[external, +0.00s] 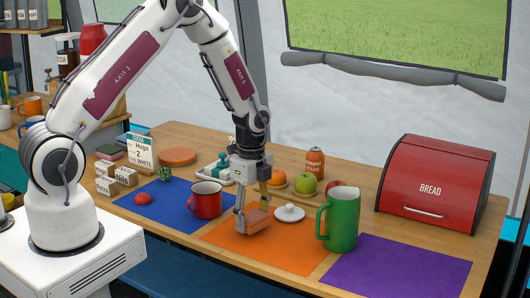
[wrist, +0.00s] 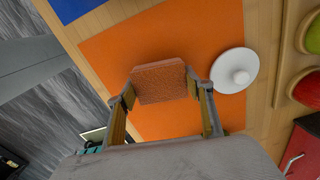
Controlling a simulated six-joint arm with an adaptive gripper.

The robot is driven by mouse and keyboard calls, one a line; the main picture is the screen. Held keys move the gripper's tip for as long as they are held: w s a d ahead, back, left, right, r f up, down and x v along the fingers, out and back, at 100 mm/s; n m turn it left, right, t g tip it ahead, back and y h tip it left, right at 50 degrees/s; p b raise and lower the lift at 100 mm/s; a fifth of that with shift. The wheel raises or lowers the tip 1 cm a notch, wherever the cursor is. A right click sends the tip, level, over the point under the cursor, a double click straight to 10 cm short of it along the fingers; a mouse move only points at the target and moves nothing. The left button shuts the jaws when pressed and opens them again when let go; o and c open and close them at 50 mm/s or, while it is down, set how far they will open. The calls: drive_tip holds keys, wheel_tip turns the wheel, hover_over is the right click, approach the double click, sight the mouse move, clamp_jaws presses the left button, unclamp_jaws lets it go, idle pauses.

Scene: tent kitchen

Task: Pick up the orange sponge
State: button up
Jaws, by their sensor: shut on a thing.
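The orange sponge (external: 253,221) is a brownish-orange block over the orange mat (external: 299,256). My gripper (external: 253,215) reaches down from above and is shut on the sponge, with one finger on each side. In the wrist view the sponge (wrist: 160,82) sits between the two fingertips of my gripper (wrist: 162,90), with the orange mat (wrist: 170,35) behind it. I cannot tell whether the sponge touches the mat or is slightly above it.
A white lid-like thing with a knob (external: 290,212) lies just right of the sponge. A red mug (external: 206,200) stands close on the left, and a green pitcher (external: 340,220) on the right. A red bread box (external: 437,183) stands farther right. The purple mat (external: 400,266) is clear.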

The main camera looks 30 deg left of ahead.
sight(252, 216)
drive_tip(key=shift+r, duration=4.35)
